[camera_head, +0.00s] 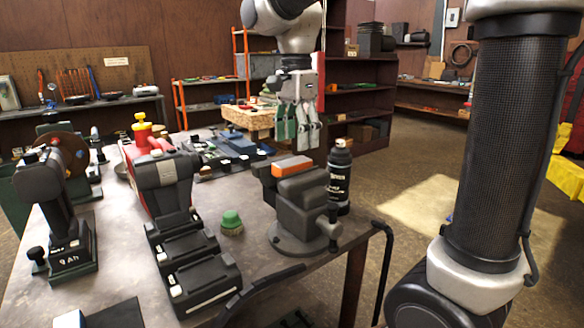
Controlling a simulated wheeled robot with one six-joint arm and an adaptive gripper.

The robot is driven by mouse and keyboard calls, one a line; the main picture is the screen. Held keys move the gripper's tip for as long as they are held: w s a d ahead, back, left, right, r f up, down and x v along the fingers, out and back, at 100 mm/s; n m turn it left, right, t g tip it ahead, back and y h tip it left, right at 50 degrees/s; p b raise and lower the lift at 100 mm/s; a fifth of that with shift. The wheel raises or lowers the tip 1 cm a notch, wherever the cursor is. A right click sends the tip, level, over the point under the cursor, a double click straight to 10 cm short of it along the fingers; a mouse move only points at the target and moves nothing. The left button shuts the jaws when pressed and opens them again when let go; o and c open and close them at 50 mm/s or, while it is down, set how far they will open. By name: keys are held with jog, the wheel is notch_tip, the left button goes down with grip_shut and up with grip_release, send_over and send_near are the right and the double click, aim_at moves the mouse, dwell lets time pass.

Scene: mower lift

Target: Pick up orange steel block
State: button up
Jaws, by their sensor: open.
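The orange steel block (291,167) lies flat on top of the dark grey bench vise (300,204) near the right edge of the workbench. My gripper (297,136) hangs above and behind the block with its fingers pointing down. The fingers are apart and nothing shows between them. A gap shows between the fingertips and the block in the picture; the exact distance cannot be told.
A black spray bottle (339,176) stands close on the vise's right. The workbench (110,262) is crowded at the back; orange-framed shelves (211,100) stand behind.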

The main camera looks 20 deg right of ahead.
aim_at(294, 161)
jog(key=f, duration=0.5)
jog(key=shift+w+a+f, duration=0.15)
jog(key=shift+w+f, duration=0.15)
jog(key=shift+r, duration=0.1)
jog(key=c, duration=1.4)
